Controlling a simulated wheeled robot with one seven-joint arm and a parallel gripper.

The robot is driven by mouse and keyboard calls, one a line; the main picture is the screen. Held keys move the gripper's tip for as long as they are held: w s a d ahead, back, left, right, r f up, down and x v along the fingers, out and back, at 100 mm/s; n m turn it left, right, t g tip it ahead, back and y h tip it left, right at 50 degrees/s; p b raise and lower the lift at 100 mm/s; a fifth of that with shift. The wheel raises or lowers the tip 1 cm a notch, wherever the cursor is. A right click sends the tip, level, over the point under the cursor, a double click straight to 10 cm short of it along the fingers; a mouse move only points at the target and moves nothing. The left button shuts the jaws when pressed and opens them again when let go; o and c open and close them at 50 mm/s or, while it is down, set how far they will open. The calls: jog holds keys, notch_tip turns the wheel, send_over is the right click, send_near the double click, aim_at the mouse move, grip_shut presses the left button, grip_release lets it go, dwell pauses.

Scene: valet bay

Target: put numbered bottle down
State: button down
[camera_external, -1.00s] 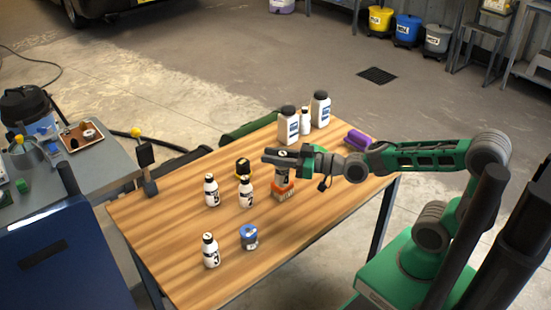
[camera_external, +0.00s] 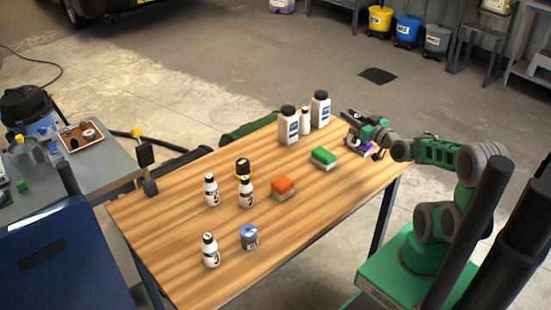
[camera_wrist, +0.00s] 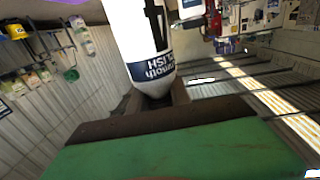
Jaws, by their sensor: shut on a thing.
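My gripper (camera_external: 353,119) is shut on a white numbered bottle, above the back right part of the wooden table (camera_external: 180,240). In the wrist view the bottle (camera_wrist: 132,30) stands between the fingers, with a dark blue label band and part of a black number that I cannot read. In the external view the gripper mostly hides it. A purple block (camera_external: 366,149) lies just under the gripper, partly hidden; whether the bottle touches it I cannot tell. Other small white numbered bottles stand upright on the table: one at the left (camera_external: 211,190), one beside it (camera_external: 246,192), one in front (camera_external: 210,250).
Two big white bottles (camera_external: 288,126) (camera_external: 320,109) flank a slim one (camera_external: 305,121) at the back. The front right tabletop is clear.

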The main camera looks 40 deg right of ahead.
jog(key=a+f+y+b, duration=0.1)
jog(key=a+f, duration=0.1)
jog(key=f, duration=0.2)
jog(key=a+f+n+y+b, duration=0.1)
jog(key=a+f+b, duration=0.1)
jog(key=f, duration=0.3)
jog(key=shift+s+a+f, duration=0.15)
jog(key=shift+s+a, duration=0.2)
jog(key=shift+a, duration=0.05)
